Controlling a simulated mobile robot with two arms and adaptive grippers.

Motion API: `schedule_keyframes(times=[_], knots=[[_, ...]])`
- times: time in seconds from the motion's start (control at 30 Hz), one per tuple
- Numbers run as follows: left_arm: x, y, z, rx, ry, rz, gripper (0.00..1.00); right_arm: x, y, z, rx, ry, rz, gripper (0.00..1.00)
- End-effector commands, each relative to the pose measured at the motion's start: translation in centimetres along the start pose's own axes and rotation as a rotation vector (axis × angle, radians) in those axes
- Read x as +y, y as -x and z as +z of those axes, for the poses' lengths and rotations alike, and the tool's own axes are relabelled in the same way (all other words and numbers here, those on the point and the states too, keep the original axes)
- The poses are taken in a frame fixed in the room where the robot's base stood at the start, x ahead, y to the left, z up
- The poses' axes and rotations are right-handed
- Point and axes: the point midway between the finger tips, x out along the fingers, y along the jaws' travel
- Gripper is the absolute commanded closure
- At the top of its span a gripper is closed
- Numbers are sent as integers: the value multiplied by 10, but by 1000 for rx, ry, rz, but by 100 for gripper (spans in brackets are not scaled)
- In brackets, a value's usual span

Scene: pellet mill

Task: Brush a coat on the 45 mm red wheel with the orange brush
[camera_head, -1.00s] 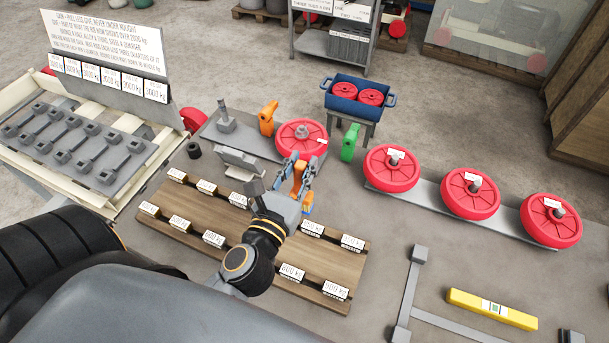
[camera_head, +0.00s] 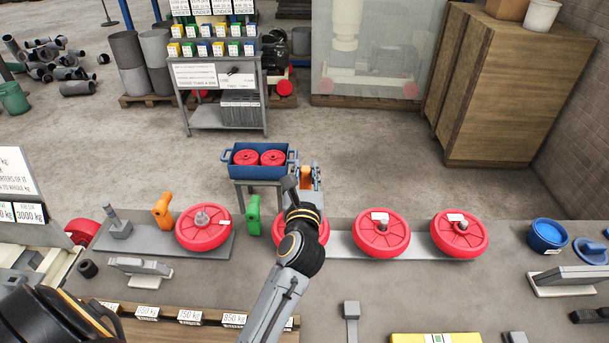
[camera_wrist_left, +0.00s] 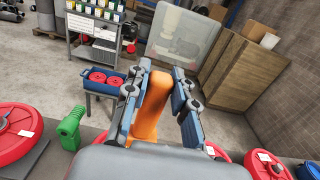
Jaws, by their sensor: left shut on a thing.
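My left gripper (camera_head: 306,176) is shut on an orange brush (camera_wrist_left: 151,104), whose handle shows between the fingers in the left wrist view. It is raised near the bench's far edge, around the left wheel of the right-hand row. That red wheel (camera_head: 318,231) is partly hidden by my arm. Two more red wheels, a middle one (camera_head: 376,240) and a right one (camera_head: 456,242), sit on the same grey strip. Another red wheel (camera_head: 196,238) lies on a grey plate at left. Wheel labels are too small to read. The brush's tip is not clear. My right gripper is out of view.
A green tool (camera_head: 253,217) and another orange tool (camera_head: 162,211) stand beside the left wheel. A blue bin (camera_head: 258,172) with two red wheels stands behind the bench. A yellow bar (camera_head: 410,339) lies in front. Blue containers (camera_head: 547,236) stand at right.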

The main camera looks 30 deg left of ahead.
Motion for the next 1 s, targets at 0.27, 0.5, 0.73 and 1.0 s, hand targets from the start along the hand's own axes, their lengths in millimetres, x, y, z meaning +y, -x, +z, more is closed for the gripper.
schedule_keyframes(times=[0.27,0.5,0.73,1.0], knots=[[0,0,2,-1,0,-1,100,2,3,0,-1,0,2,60],[0,0,-16,0,1,-1,100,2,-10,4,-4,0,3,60],[0,0,-42,-1,1,-2,100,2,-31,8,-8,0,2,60],[0,0,-63,-1,1,-1,100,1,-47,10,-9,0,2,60]])
